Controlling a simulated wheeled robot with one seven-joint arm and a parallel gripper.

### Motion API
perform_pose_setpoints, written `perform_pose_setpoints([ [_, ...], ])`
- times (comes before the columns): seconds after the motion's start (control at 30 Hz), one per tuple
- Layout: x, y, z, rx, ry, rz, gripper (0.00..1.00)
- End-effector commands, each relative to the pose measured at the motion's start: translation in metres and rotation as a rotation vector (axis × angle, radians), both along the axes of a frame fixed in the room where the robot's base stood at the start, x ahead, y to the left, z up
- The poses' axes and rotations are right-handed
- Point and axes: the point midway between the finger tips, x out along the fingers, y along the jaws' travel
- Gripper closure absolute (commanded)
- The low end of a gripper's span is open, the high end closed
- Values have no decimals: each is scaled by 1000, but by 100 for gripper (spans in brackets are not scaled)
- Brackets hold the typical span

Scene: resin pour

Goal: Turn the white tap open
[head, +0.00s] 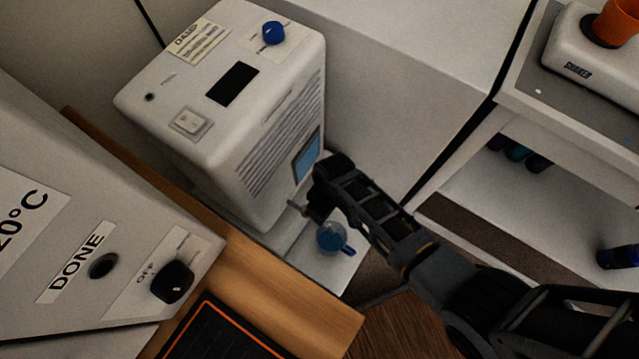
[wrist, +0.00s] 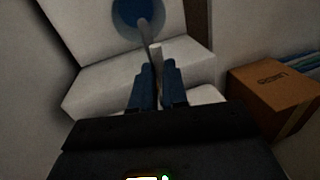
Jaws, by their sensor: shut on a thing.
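The white tap (wrist: 155,52) shows in the wrist view as a pale, narrow piece between my fingertips. My gripper (wrist: 159,72) is shut on it, with one dark blue finger on each side. In the head view my gripper (head: 311,209) is low at the front of the white machine (head: 225,110), beside its blue window. My arm and fingers hide most of the tap there, so I cannot tell how far it is turned.
A blue jug (head: 331,237) stands on a white ledge just below my gripper. A wooden edge (head: 270,290) and a control box (head: 100,240) marked DONE are at the lower left. A cardboard box (wrist: 275,97) is at the right in the wrist view.

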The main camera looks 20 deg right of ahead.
Motion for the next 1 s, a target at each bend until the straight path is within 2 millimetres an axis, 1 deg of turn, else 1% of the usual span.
perform_pose_setpoints([
  [0.27,2,-3,0,-1,-1,63,100],
  [0.7,2,-3,0,-2,-1,70,100],
  [0.73,2,-3,0,-2,-1,70,84],
  [0.93,3,-3,0,-1,-1,69,65],
  [1.0,2,-3,0,-1,-1,69,61],
])
